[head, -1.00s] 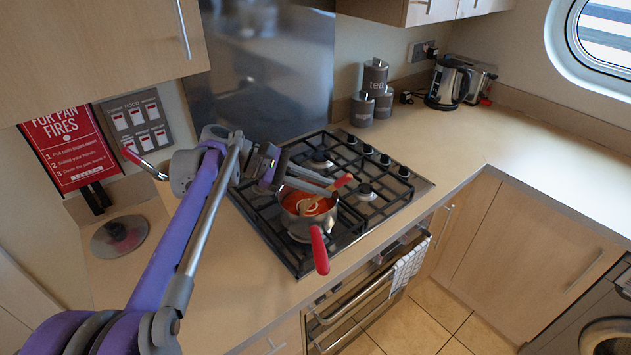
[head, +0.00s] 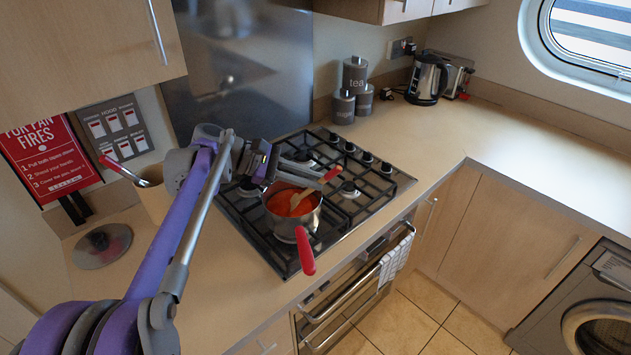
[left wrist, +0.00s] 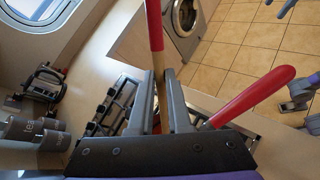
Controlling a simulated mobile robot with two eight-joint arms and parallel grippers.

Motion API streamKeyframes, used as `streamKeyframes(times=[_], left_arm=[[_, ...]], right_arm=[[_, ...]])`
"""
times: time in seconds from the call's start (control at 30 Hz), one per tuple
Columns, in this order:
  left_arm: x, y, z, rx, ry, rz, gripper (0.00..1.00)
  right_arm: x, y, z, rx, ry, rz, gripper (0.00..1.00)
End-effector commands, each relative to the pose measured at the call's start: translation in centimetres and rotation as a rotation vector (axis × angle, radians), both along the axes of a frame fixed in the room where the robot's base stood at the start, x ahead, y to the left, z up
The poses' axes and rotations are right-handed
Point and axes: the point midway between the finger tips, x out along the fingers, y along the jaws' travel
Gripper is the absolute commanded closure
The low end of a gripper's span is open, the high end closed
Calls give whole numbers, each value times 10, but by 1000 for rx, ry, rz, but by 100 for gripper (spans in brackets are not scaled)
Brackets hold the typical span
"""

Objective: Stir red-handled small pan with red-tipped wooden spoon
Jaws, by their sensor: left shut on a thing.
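The small steel pan (head: 305,219) with the red handle (head: 306,252) stands on the front left of the hob and holds orange-red soup. The wooden spoon (head: 299,200) leans in it, its bowl end in the soup and its red tip (head: 330,174) up to the right. My left gripper (head: 310,178) is over the pan, shut on the spoon's shaft just below the red part. In the left wrist view the spoon (left wrist: 154,28) runs between the fingers (left wrist: 160,105), with the red pan handle (left wrist: 255,97) to the right.
The black grates and knobs of the hob (head: 345,200) surround the pan. A glass lid (head: 103,246) lies on the left counter. A pot with a red-handled utensil (head: 124,170) stands behind my arm. Canisters (head: 355,85) and a kettle (head: 427,78) stand farther back. The right counter is clear.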

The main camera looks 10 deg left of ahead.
Motion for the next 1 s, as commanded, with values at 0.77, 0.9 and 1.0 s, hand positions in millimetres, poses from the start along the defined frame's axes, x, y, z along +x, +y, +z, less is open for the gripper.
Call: streamKeyframes(times=[0.77,0.9,1.0], left_arm=[[1,0,53,0,-4,-1,100],[1,0,69,-1,-3,-1,100],[1,0,81,-1,-4,-1,100]], right_arm=[[17,0,37,0,-32,0,24],[23,0,48,0,-43,0,24],[27,0,56,0,-53,0,24]])
